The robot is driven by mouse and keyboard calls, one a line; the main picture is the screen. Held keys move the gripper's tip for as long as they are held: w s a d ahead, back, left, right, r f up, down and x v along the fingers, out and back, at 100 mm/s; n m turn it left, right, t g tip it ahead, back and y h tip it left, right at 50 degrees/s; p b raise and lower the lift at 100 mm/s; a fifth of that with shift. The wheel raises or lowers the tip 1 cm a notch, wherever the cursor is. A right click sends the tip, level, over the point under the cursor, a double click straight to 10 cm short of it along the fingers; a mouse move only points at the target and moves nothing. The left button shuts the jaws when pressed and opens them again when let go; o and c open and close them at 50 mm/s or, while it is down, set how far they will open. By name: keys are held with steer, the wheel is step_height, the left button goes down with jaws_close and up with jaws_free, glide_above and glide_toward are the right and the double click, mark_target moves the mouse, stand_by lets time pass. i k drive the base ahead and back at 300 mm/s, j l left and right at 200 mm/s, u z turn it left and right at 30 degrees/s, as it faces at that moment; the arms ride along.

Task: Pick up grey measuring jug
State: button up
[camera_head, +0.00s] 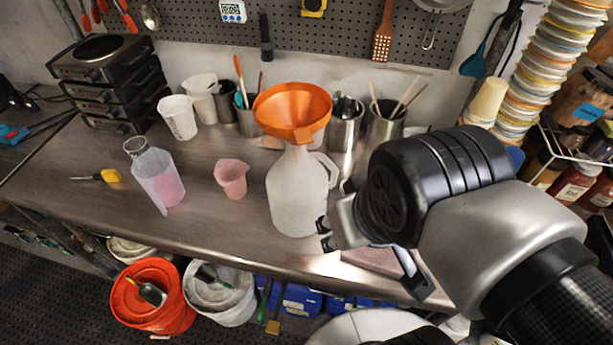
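Two pale grey-white measuring jugs stand at the back of the steel bench. The nearer jug (178,118) is beside the taller jug (202,99), and I cannot tell which one is the grey measuring jug. My gripper (326,234) is over the bench's front, just right of the white jug with the funnel, far from the measuring jugs. My arm partly hides it, and its opening is unclear. I see nothing held.
An orange funnel (292,108) sits in a large white handled jug (297,190), between my gripper and the measuring jugs. Metal tool pots (345,128) line the back. A yellow-handled tool (103,176) lies left. Buckets (165,305) stand below the bench's front edge.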

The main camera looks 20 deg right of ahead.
mark_target(155, 170)
steer(key=k, duration=0.1)
steer(key=k+j+z, duration=0.15)
steer(key=z, duration=0.25)
steer(key=k+j+z, duration=0.1)
steer(key=z, duration=0.35)
steer(key=j+z, duration=0.3)
steer(key=j, duration=0.95)
steer(key=j+z, duration=0.3)
steer(key=j, duration=0.95)
